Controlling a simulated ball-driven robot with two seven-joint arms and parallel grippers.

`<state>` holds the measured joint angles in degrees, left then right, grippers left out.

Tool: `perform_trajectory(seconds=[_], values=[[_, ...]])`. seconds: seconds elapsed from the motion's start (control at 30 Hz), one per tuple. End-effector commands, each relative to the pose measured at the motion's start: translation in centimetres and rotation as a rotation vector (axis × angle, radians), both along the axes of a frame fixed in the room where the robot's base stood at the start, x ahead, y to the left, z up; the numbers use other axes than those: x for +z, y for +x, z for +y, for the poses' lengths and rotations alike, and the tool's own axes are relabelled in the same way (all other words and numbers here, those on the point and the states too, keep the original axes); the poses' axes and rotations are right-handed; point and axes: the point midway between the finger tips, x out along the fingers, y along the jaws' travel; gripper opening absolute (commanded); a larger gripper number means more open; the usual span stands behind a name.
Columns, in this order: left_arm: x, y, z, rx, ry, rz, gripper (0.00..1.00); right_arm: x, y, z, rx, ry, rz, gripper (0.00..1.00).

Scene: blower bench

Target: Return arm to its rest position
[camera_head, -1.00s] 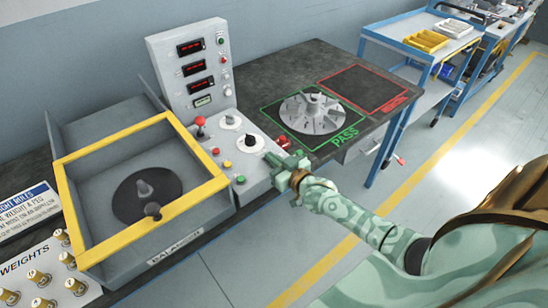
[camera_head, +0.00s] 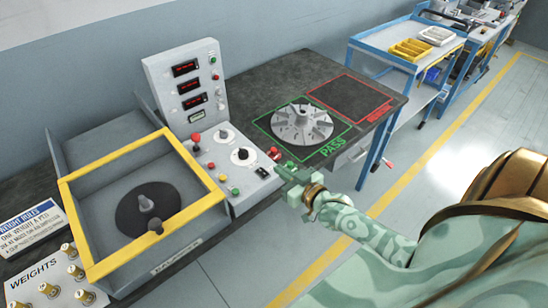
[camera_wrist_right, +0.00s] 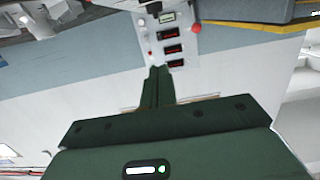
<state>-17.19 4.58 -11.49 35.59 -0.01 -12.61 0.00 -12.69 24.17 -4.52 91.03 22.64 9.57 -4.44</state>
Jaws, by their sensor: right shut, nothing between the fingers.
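My right gripper (camera_head: 283,168) is at the front edge of the bench, just right of the balancer's control panel (camera_head: 222,152). Its green fingers point up and left in the head view, near a red knob (camera_head: 274,152) on the bench; contact cannot be told. In the right wrist view its fingers (camera_wrist_right: 159,72) are together with nothing between them, and the control panel's displays show beyond them. The right arm reaches back to the lower right. My left gripper is not in view.
The yellow-rimmed balancer box (camera_head: 130,150) stands on the left, with a weights board (camera_head: 45,290) before it. A grey impeller (camera_head: 301,122) lies in the green PASS square; the red square (camera_head: 350,97) is empty. A blue cart (camera_head: 385,45) stands right. Floor before the bench is clear.

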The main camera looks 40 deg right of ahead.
Motion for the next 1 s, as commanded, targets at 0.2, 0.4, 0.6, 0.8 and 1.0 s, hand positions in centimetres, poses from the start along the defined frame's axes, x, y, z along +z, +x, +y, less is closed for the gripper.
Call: perform_trajectory(seconds=[0.2, 0.4, 0.6, 0.8, 1.0], values=[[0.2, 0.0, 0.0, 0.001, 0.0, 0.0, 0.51, 0.3, -0.8, -0.1, -0.001, -0.001, -0.001, 0.0], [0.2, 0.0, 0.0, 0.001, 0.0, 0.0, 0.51, 0.3, -0.7, -0.1, 0.0, -0.001, -0.001, 0.0], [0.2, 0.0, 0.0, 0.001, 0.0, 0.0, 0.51, 0.3, -0.7, -0.1, 0.0, -0.001, -0.001, 0.0], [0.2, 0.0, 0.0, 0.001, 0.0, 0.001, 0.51, -1.5, -1.2, -0.5, 0.0, -0.04, 0.059, 0.0], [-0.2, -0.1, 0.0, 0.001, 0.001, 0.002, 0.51, -13.9, -6.6, -2.2, -0.019, -0.17, 0.382, 0.0]])
